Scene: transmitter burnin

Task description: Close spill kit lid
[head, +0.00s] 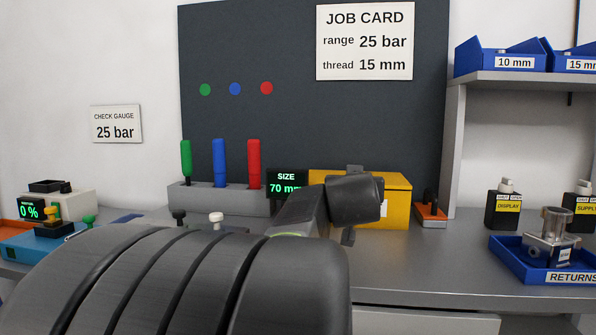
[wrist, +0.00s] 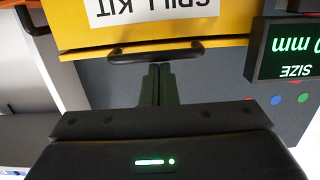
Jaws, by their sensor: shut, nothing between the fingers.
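The yellow spill kit (head: 395,211) stands on the bench against the dark board in the head view, partly hidden behind my arm. The wrist view shows it upside down: its white SPILL KIT label (wrist: 155,10), a dark seam, and the yellow lid edge (wrist: 215,46) with a black handle (wrist: 150,50). The lid looks down or nearly down; I cannot tell whether it is fully seated. My gripper (wrist: 156,68) is shut and empty, with its fingertips right at the handle. I cannot tell whether they touch it.
A SIZE display (head: 287,184) and a grey rack (head: 215,196) with colored tools stand left of the kit. An orange-based item (head: 431,215) is close on its right. A blue RETURNS tray (head: 510,262) lies farther right, with clear bench between.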

